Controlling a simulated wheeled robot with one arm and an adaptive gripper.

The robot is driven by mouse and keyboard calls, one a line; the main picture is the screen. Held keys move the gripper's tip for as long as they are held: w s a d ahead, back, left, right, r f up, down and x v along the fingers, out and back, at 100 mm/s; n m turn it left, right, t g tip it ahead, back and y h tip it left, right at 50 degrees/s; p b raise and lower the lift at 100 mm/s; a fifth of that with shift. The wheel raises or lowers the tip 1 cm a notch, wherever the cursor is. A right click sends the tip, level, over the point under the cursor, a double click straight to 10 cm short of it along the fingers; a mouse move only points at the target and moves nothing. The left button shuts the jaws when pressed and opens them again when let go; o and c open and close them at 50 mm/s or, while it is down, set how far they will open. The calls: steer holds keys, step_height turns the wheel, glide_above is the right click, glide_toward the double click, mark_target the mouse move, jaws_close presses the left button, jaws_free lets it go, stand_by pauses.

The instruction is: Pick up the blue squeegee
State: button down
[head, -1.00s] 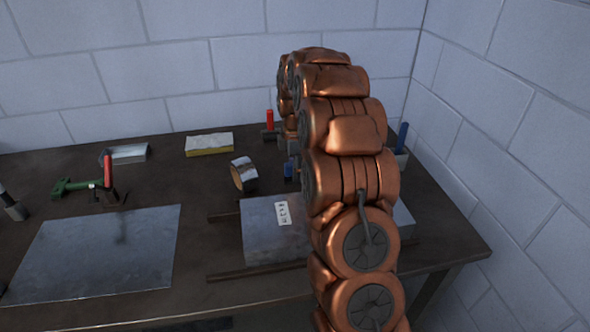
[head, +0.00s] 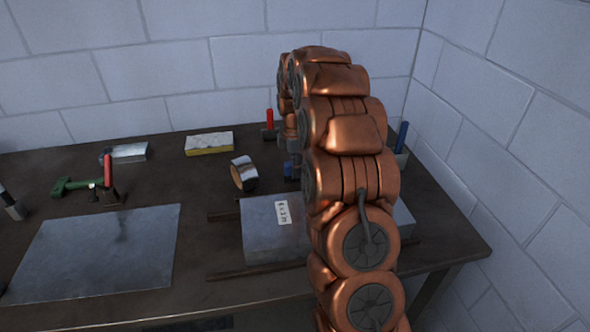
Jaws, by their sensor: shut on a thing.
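The blue squeegee (head: 289,169) shows as a small blue piece just left of my copper arm, behind the grey sheet with the label. My gripper (head: 291,158) points down at it and is mostly hidden behind my arm. It is shut on the squeegee. The rest of the squeegee is hidden, and I cannot tell whether it touches the table.
A tape roll (head: 244,173) stands just left of the squeegee. A red-handled tool (head: 269,122) stands behind. A container (head: 401,158) with a blue handle (head: 402,136) is at right, near the wall.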

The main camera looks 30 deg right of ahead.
step_height(320, 180, up, 10)
steer(key=shift+b, duration=1.1)
steer(key=c, duration=1.6)
jaws_free()
jaws_close()
